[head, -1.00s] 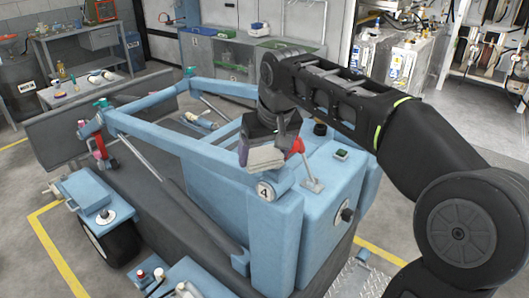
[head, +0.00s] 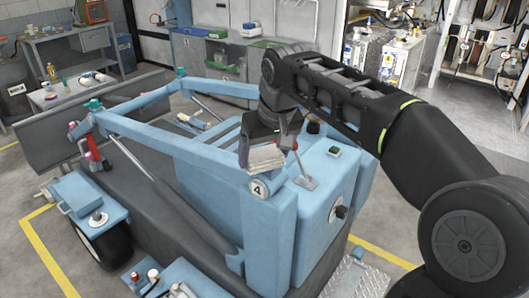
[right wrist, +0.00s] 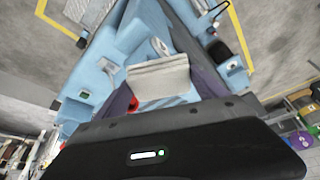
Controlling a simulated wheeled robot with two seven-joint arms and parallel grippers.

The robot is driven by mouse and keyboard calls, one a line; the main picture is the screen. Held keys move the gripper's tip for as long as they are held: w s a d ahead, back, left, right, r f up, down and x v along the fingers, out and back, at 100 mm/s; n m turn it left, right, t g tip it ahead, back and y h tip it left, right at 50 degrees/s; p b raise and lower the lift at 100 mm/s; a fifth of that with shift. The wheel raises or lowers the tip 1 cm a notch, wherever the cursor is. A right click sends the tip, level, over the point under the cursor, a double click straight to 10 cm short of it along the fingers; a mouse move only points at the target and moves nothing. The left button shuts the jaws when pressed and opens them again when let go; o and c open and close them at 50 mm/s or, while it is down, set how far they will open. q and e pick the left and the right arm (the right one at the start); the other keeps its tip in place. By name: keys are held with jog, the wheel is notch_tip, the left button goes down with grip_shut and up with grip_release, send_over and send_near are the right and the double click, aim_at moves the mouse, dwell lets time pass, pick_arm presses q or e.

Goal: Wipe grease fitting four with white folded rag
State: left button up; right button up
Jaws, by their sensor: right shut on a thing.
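My right gripper (head: 264,143) is shut on the white folded rag (head: 266,159), just above the round pivot marked 4 (head: 258,188) on the blue loader arm. The rag's lower edge overlaps the top of the pivot in the head view; I cannot tell whether they touch. The grease fitting itself is not visible behind the rag and gripper. In the right wrist view the rag (right wrist: 158,78) lies between the gripper's fingers (right wrist: 160,92), with blue machine surfaces beneath it. My left gripper is not in view.
A lever (head: 302,168) stands on the blue machine body (head: 325,205) close to the right of the rag. A grey workbench (head: 75,90) and cabinets (head: 205,55) stand farther back.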

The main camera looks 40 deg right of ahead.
jog(key=shift+w+a+p, duration=0.2)
jog(key=shift+w+p, duration=0.05)
jog(key=shift+w, duration=0.3)
jog(key=shift+w+a+p, duration=0.15)
jog(key=shift+w+p, duration=0.1)
jog(key=shift+w, duration=0.3)
jog(key=shift+s+d, duration=0.1)
jog(key=shift+s+d+f+b, duration=0.1)
jog(key=shift+s+d+b, duration=0.15)
jog(key=shift+s+b, duration=0.6)
jog(key=shift+p, duration=0.45)
jog(key=shift+w+a, duration=0.1)
jog(key=shift+w, duration=0.1)
jog(key=shift+w+a+p, duration=0.2)
jog(key=shift+w+p, duration=0.25)
jog(key=shift+w, duration=0.35)
jog(key=shift+s, duration=0.1)
jog(key=shift+s+d+b, duration=0.1)
jog(key=shift+s+b, duration=0.3)
jog(key=shift+s, duration=0.15)
